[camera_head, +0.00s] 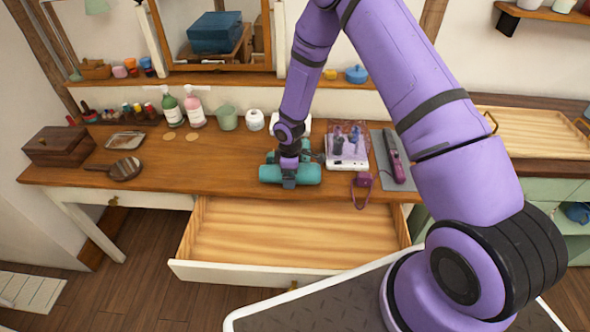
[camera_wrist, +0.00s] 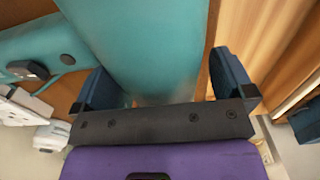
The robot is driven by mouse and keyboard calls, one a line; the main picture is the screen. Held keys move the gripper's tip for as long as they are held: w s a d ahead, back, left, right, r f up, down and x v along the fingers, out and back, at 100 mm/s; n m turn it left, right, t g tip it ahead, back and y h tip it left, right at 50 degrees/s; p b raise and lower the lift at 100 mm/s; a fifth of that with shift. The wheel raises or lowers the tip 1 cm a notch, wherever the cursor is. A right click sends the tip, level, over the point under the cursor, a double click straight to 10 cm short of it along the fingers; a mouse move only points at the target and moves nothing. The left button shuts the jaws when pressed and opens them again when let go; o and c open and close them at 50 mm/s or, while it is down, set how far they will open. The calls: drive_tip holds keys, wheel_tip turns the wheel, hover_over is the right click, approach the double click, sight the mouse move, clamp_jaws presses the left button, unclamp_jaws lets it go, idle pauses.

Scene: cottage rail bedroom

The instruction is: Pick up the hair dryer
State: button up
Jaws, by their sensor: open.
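The teal hair dryer (camera_head: 305,174) lies on the wooden dressing table near its front edge, above the open drawer. In the wrist view the hair dryer (camera_wrist: 150,45) fills the upper middle, with its barrel running between my two fingers. My gripper (camera_head: 289,181) is over the hair dryer, pointing down. In the wrist view my gripper (camera_wrist: 168,82) is open, with one dark finger on each side of the barrel. A gap shows by the right finger. Whether the left finger touches is unclear.
The empty drawer (camera_head: 290,273) is pulled out below. To the right are a white stand (camera_head: 346,163) with bottles, a purple item (camera_head: 362,181) and a styling tool (camera_head: 394,158) on a grey mat. Bottles (camera_head: 194,108) stand at the back. A hand mirror (camera_head: 124,168) lies left.

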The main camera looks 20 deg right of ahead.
drive_tip(key=c, duration=1)
drive_tip(key=shift+c, duration=0.9)
drive_tip(key=shift+r, duration=0.15)
